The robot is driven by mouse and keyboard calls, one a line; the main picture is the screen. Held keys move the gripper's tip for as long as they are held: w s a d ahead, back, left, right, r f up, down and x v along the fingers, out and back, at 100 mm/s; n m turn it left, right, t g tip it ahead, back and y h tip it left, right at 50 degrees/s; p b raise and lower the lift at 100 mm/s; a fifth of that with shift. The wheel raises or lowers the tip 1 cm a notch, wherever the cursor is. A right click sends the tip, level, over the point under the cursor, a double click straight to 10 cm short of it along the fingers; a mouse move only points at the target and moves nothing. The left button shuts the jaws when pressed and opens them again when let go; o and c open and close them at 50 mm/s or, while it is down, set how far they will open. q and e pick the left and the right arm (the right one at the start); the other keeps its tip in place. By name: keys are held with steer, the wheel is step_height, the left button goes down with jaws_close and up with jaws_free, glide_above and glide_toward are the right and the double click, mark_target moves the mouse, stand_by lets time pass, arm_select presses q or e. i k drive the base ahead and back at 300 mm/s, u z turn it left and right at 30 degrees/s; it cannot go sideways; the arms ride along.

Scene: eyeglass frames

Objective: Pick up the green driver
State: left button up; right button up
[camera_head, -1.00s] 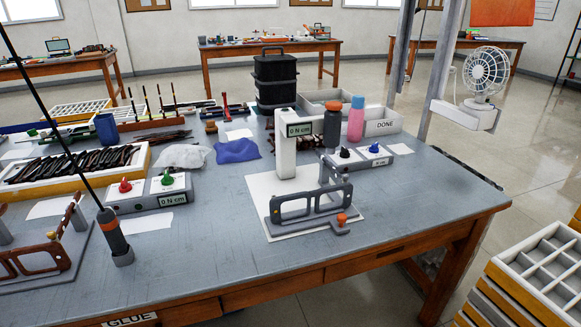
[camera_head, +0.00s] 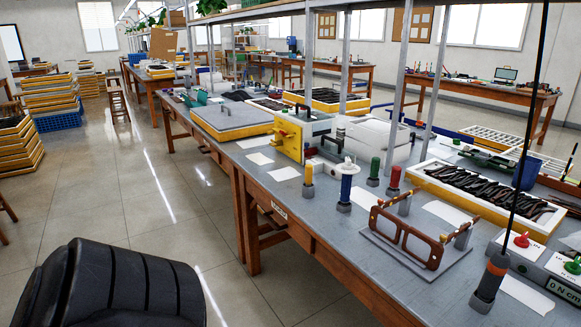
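A green upright cylinder (camera_head: 373,168), which looks like the green driver, stands on the grey workbench (camera_head: 310,214). It is beside a red one (camera_head: 393,181) and behind a blue-handled one (camera_head: 345,187). A shorter orange-topped one (camera_head: 308,183) stands to the left. All are upright in dark bases. A hanging black and orange driver (camera_head: 492,277) on a black cord stands at the right. Neither of my grippers shows in the head view.
A brown eyeglass frame in a stand (camera_head: 408,240) lies in front of the cylinders. A yellow machine (camera_head: 300,135) stands left of them. Shelf posts rise behind. A black ribbed shape (camera_head: 110,287), which I cannot identify, fills the bottom left.

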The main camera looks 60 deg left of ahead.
mark_target(375, 165)
steer(key=u, duration=2.75)
steer(key=i, duration=2.75)
steer(key=z, duration=3.75)
